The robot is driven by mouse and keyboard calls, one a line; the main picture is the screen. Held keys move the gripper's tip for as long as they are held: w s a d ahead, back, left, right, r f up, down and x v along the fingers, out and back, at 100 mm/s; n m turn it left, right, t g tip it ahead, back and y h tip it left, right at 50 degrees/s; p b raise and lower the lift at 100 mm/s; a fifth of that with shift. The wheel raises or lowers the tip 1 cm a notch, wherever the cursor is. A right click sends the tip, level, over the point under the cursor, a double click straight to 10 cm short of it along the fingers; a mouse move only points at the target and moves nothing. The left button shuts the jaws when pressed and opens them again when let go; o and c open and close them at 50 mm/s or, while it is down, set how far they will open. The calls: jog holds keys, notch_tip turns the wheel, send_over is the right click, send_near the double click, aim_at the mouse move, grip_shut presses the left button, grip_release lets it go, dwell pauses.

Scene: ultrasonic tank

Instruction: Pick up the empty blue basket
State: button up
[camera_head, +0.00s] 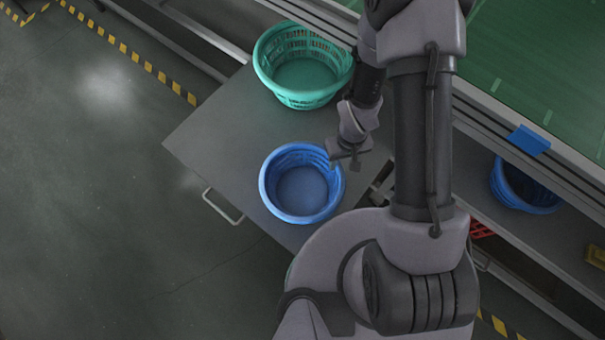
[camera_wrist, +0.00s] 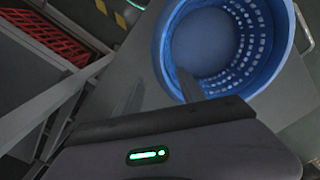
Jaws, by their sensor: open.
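An empty blue basket (camera_head: 301,184) stands upright near the front corner of the grey cart top (camera_head: 215,150). My gripper (camera_head: 345,160) is open and empty at the basket's right rim in the head view. In the wrist view the blue basket (camera_wrist: 240,50) fills the upper right, with its bare floor and slotted wall showing. The fingers of my gripper (camera_wrist: 160,88) show below it, the right one overlapping the basket's near rim. I cannot tell whether it touches the rim.
A green basket (camera_head: 303,98) stands behind the blue one on the cart. Another blue basket (camera_head: 525,190) sits on a lower shelf at right, under a green-topped bench (camera_head: 545,70). A red crate (camera_wrist: 45,40) shows at left in the wrist view. Open floor (camera_head: 90,220) lies left.

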aim_at(340, 170)
notch_tip(340, 170, down, 6)
jog(key=b, duration=0.5)
jog(key=shift+r, duration=0.25)
jog(key=shift+c, duration=0.5)
grip_shut()
dwell(0.3)
